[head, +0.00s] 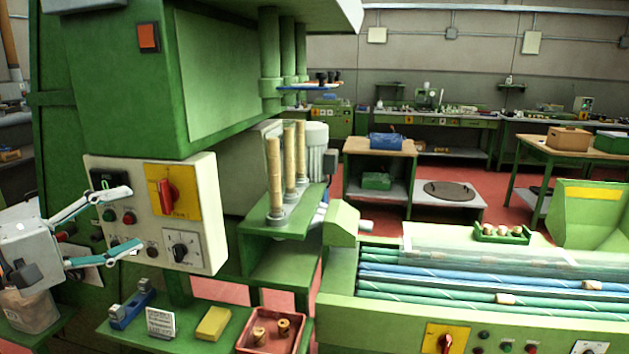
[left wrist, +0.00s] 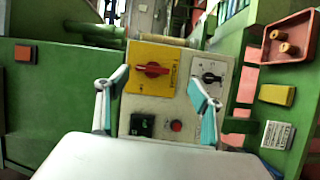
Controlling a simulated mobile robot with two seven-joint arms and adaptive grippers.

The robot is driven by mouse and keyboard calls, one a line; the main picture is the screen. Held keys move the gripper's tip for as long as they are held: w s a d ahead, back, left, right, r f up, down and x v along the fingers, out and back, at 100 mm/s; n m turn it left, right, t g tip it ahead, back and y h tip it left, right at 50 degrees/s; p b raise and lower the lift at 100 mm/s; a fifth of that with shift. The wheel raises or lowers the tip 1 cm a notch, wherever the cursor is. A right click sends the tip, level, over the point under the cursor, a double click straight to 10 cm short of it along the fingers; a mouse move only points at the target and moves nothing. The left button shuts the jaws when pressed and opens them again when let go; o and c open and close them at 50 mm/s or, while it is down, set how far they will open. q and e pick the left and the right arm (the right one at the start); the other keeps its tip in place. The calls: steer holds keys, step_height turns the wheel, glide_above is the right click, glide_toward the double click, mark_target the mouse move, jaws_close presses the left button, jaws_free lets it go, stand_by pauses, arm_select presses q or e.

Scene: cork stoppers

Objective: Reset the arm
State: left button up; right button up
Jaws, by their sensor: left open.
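My left gripper (head: 134,218) comes in from the left in the head view. Its two teal-padded fingers are spread wide with nothing between them. It is in front of the control panel (head: 206,236) of the green machine, level with the panel's left part. In the left wrist view the open fingers (left wrist: 159,84) frame the panel, with its red rotary switch (left wrist: 152,69) on a yellow plate between the tips. The switch also shows in the head view (head: 167,194). I cannot tell whether a finger touches the panel. My right gripper is in neither view.
Below the panel, a green shelf (head: 190,343) carries a blue holder (head: 131,309), a white label card (head: 160,323), a yellow block (head: 213,323) and a red tray (head: 297,345) with two corks. A conveyor machine (head: 400,308) stands at the right.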

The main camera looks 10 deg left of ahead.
arm_select(q)
steer(key=s+d+f+m+g, duration=0.1)
steer(key=d+f+m, duration=0.4)
steer(key=f, duration=0.5)
steer(key=s+d+f+m+g+h, duration=0.1)
steer(key=d+f+m, duration=0.2)
steer(key=d+f, duration=0.6)
steer(key=s+d+f+m+g, duration=0.1)
steer(key=d+f+m, duration=0.3)
steer(key=f, duration=0.8)
steer(key=s+f+m+y, duration=0.1)
steer(key=s+f+y, duration=0.1)
steer(key=s+f, duration=0.3)
steer(key=s+f+m+g+y, duration=0.1)
steer(key=s+f+y, duration=0.2)
steer(key=f, duration=0.8)
steer(key=s+f+m+g+y, duration=0.1)
steer(key=s+f+y, duration=0.1)
steer(key=s+f, duration=0.5)
steer(key=shift+f+m+y, duration=0.3)
steer(key=shift+f, duration=0.45)
steer(key=shift+d, duration=0.1)
